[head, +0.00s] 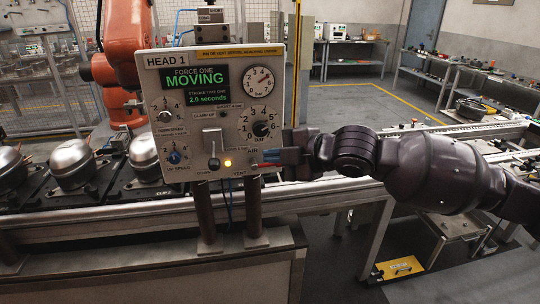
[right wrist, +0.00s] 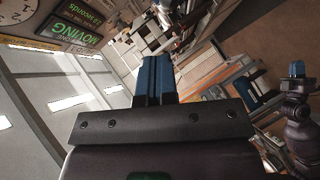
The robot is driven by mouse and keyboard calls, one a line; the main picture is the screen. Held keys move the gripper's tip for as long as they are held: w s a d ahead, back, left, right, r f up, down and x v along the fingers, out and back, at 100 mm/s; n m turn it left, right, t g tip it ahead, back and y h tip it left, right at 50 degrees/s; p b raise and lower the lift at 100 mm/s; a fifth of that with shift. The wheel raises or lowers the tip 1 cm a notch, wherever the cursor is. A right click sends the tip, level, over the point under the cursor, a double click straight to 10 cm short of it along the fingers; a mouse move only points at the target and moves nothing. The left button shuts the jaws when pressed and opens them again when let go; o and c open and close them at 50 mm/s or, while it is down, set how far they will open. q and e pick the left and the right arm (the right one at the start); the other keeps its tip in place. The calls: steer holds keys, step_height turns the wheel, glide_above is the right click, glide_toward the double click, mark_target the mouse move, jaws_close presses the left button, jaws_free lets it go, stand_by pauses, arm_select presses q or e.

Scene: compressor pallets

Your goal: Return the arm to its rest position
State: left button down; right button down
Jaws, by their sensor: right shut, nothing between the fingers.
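My right arm comes in from the right in the head view, and its gripper (head: 268,158) is at the lower right edge of the HEAD 1 control panel (head: 190,143), by the AIR label. I cannot tell whether it touches the panel. In the right wrist view its blue fingers (right wrist: 154,76) are together with nothing between them. The panel shows at the upper left there. A dark arm, seemingly my left, with a blue-tipped gripper (right wrist: 297,70) stands at the right edge of that view, too small to read its jaws.
The panel stands on two posts beside a conveyor rail (head: 330,192). Silver compressors (head: 72,163) sit on dark pallets at the left, with an orange robot arm (head: 126,45) behind. Benches with parts (head: 470,70) stand at the back right.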

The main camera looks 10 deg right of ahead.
steer(key=s+d+f+m+t+h, duration=0.25)
steer(key=d+f+m, duration=0.25)
steer(key=f+m, duration=0.4)
steer(key=s+d+f+m+t+h, duration=0.2)
steer(key=d+f+m+t+h, duration=0.15)
steer(key=d+f+m, duration=0.6)
steer(key=s+d+f+m+g+h, duration=0.2)
steer(key=s+f+m+g+h, duration=0.1)
steer(key=s+f, duration=1.7)
steer(key=shift+d+m+g+h, duration=0.3)
steer(key=shift+m+h, duration=0.15)
steer(key=shift+h, duration=0.35)
